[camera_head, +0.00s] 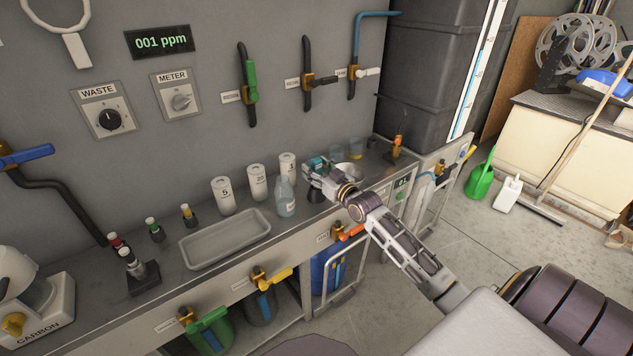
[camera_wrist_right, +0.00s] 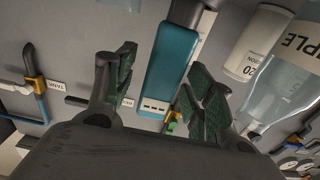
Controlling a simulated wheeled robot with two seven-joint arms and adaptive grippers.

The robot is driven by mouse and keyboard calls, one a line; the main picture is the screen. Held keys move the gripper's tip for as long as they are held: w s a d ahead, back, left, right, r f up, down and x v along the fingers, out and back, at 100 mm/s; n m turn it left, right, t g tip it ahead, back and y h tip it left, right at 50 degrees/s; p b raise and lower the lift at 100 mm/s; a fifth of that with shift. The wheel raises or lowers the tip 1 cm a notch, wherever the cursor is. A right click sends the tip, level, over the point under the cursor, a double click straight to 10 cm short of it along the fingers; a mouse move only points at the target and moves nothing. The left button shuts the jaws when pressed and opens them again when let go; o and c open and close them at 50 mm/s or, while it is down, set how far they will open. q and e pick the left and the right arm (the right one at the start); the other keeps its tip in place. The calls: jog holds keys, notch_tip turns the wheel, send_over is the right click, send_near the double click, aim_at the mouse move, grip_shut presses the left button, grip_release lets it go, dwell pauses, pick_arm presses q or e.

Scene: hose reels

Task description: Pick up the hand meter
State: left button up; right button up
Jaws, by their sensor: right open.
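The hand meter looks like a teal box with a dark end; in the right wrist view the hand meter (camera_wrist_right: 170,72) stands between the two fingers. In the head view a small teal part of the hand meter (camera_head: 318,161) shows at my right gripper, which hides the rest. My right gripper (camera_head: 312,173) is over the counter, with its arm coming in from the lower right. In the wrist view the fingers of my right gripper (camera_wrist_right: 158,82) are open on either side of the meter, with gaps visible. My left gripper is not in view.
A clear sample bottle (camera_head: 285,197) stands close to the left of my right gripper. Several white canisters (camera_head: 223,195) line the wall behind. A grey tray (camera_head: 225,240) lies farther left on the counter.

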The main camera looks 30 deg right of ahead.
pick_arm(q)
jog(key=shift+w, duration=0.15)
pick_arm(e)
jog(key=shift+c, duration=0.6)
jog(key=c, duration=1)
jog(key=shift+r, duration=0.1)
jog(key=shift+c, duration=0.2)
jog(key=shift+r, duration=0.4)
pick_arm(q)
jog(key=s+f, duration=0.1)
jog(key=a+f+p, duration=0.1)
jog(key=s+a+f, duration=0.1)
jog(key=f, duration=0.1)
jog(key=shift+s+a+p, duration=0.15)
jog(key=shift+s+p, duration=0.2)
jog(key=shift+p, duration=0.05)
pick_arm(e)
notch_tip(320, 180, up, 9)
jog(key=shift+r, duration=0.1)
